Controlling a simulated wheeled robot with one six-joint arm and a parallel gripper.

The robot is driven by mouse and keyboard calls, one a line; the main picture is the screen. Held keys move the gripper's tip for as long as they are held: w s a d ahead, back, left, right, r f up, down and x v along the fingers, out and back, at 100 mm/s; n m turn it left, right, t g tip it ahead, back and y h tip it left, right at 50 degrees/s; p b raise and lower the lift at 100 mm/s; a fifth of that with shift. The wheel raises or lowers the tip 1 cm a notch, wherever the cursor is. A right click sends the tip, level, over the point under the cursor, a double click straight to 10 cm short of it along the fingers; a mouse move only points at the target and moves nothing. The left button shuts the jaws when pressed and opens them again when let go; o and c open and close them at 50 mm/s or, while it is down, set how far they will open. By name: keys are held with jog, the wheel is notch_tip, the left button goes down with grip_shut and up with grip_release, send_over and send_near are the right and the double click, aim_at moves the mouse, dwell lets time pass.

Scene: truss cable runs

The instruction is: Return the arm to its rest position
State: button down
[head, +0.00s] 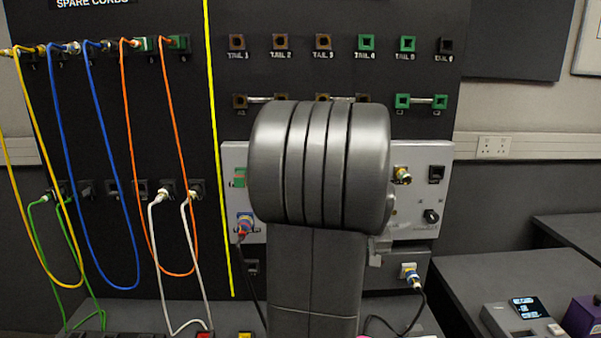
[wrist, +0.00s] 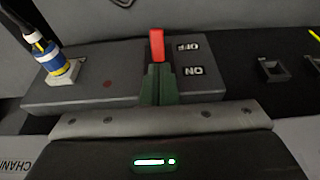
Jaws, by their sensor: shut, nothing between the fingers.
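My gripper (wrist: 158,72) shows in the wrist view as two dark green fingers, closed together with nothing between them. They point at a grey switch box (wrist: 105,90), just in front of a red lever (wrist: 157,46). I cannot tell whether the fingertips touch the lever. The lever lies beside the OFF label, with the ON label nearer to me; both labels appear upside down. In the head view my arm (head: 318,165) fills the middle and hides the gripper and most of the switch box.
A blue-and-yellow connector (wrist: 60,66) with a black cable sits left of the fingers. In the head view, hanging orange cords (head: 128,130), blue cords (head: 97,110) and others are at left. A bench (head: 460,275) with a meter (head: 525,318) is at right.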

jog(key=shift+r+g+p, duration=0.3)
jog(key=shift+r+p, duration=0.2)
jog(key=shift+p, duration=0.3)
jog(key=v, duration=0.4)
jog(key=shift+s, duration=0.1)
